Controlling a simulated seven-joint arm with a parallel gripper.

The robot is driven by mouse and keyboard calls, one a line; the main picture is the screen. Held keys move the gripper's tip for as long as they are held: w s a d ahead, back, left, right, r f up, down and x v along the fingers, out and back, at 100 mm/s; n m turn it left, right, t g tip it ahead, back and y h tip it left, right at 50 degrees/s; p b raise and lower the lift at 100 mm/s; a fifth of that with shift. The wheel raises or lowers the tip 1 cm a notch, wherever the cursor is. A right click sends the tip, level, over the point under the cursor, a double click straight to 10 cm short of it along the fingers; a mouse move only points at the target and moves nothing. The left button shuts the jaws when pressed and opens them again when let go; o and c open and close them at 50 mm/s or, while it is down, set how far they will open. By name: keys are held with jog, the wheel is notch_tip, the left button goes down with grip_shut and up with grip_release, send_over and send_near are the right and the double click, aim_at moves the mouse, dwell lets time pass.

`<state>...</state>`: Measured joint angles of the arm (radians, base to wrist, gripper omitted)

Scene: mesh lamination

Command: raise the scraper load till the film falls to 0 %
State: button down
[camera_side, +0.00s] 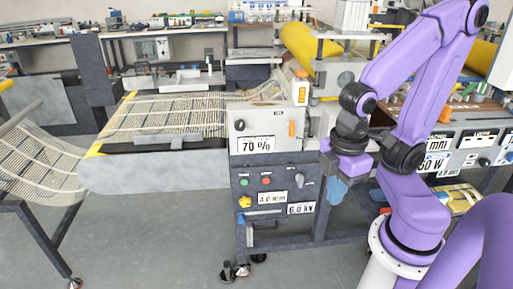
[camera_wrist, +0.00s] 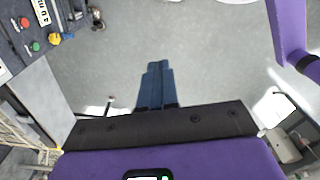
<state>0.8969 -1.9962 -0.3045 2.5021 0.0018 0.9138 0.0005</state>
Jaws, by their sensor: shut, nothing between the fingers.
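The machine cabinet (camera_side: 266,190) stands in the middle of the side view. Its white upper panel (camera_side: 262,118) has a display reading 70 % (camera_side: 256,145), a small dark knob (camera_side: 240,125) and an orange lever (camera_side: 292,128). I cannot tell which control sets the scraper load, or whether 70 % is the film. My gripper (camera_side: 335,192) hangs pointing down, right of the cabinet and apart from it. In the wrist view its blue fingers (camera_wrist: 154,84) are together and empty above the grey floor.
The dark lower panel has a green button (camera_side: 244,182), a red button (camera_side: 267,181), a yellow knob (camera_side: 244,202), a grey switch (camera_side: 299,181) and a 6.0 kV display (camera_side: 301,209). A mesh-covered conveyor (camera_side: 150,172) extends left. Another control panel (camera_side: 460,150) stands behind my arm.

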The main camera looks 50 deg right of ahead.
jog(key=c, duration=1.4)
grip_release()
jog(key=shift+c, duration=0.2)
jog(key=o, duration=0.5)
jog(key=shift+w+d+f, duration=0.15)
jog(key=shift+w, duration=0.1)
jog(key=o, duration=0.3)
jog(key=w+d+h, duration=0.1)
jog(key=w+h, duration=0.1)
jog(key=w+d+f+n+h, duration=0.1)
jog(key=w+d+h, duration=0.1)
jog(key=w, duration=0.1)
jog(key=w+d+f+t+h, duration=0.1)
jog(key=w+h, duration=0.1)
jog(key=w, duration=0.1)
jog(key=shift+d+f, duration=0.25)
jog(key=shift+d, duration=0.15)
jog(key=n+t+h, duration=0.7)
jog(key=n+t, duration=0.5)
send_near(240, 127)
jog(key=x, duration=1)
jog(key=shift+w+d, duration=0.1)
jog(key=shift+d, duration=0.05)
jog(key=c, duration=1.1)
